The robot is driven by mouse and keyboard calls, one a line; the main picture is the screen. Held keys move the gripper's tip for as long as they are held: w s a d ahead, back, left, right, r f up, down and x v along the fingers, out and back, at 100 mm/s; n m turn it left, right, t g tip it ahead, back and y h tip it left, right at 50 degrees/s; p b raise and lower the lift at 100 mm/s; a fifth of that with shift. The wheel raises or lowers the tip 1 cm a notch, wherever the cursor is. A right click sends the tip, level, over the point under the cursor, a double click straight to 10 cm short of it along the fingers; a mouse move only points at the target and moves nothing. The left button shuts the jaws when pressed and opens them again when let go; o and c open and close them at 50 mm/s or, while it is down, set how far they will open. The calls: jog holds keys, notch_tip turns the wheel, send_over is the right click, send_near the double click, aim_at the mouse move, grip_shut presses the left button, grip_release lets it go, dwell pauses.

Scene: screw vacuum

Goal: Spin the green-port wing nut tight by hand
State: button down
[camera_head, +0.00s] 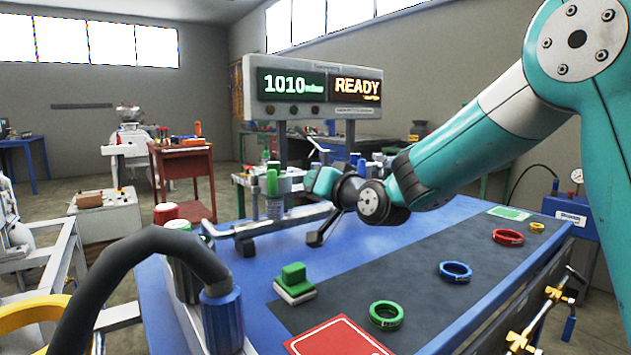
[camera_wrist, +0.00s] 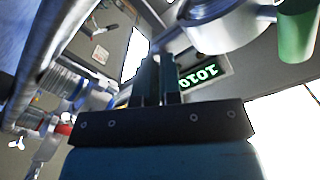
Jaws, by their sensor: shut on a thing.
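My gripper (camera_head: 302,186) is at the green port in the head view, reaching in from the right. In the wrist view its two dark fingers (camera_wrist: 158,75) are close together and closed on the wing nut, which is mostly hidden between and beyond them. The green port (camera_head: 272,183) shows as an upright green cylinder on metal pipework just left of my gripper. A green cylinder (camera_wrist: 298,32) and a grey round metal body (camera_wrist: 228,25) also show in the wrist view. I cannot tell how tight the nut is.
A display (camera_head: 315,88) reads 1010 and READY. On the bench (camera_head: 390,234) lie a green block (camera_head: 294,280), a green ring (camera_head: 371,313), a blue ring (camera_head: 442,274), a red ring (camera_head: 496,240) and a red card (camera_head: 335,338). A thick black hose (camera_head: 100,275) arches at the front left.

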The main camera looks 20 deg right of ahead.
jog(key=shift+d+f, duration=0.1)
dwell(0.5)
jog(key=c, duration=1.4)
grip_release()
jog(key=shift+o, duration=0.6)
jog(key=b+v, duration=0.2)
jog(key=v, duration=1.5)
jog(key=shift+s, duration=0.2)
